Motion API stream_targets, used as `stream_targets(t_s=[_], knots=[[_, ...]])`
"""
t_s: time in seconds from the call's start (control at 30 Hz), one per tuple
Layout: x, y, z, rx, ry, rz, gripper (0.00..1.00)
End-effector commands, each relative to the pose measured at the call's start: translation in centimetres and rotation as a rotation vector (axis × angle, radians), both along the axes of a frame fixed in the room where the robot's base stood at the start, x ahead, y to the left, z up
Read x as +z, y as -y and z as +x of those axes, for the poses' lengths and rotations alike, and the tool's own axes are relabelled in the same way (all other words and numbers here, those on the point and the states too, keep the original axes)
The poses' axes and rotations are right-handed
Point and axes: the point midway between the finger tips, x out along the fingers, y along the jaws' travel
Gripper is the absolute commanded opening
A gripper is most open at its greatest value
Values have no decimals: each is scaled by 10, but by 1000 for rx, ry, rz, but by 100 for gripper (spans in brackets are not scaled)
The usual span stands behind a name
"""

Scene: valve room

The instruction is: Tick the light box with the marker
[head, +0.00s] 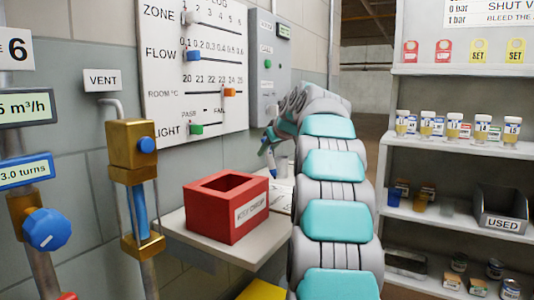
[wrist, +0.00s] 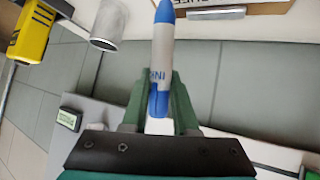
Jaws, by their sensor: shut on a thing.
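My gripper (wrist: 158,100) has dark green fingers, shut on a marker (wrist: 162,48) with a grey-white body and blue ends. The marker's pointed blue end faces away from the fingers, towards the top of the wrist view. In the head view my gripper (head: 268,143) is small and partly hidden by my arm, close to the wall. A clipboard (wrist: 235,10) with white paper is cut off at the top of the wrist view; only part of its lettering shows. No tick box for light can be made out. A white wall board (head: 205,70) has a row marked LIGHT with a green slider.
A red open box (head: 228,205) stands on a pale wall shelf (head: 205,245). A brass VENT valve (head: 133,155) is left of it. A metal cylinder (wrist: 108,25) and a yellow device (wrist: 30,35) are near my gripper. Shelves (head: 455,150) with small jars stand right.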

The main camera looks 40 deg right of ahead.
Motion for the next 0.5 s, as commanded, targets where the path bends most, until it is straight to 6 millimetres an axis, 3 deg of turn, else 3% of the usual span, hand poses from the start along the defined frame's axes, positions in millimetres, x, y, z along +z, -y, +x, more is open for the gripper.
stream_targets(t_s=[0.5], knots=[[41, 0, 0, 1, 1, 1, 0]])
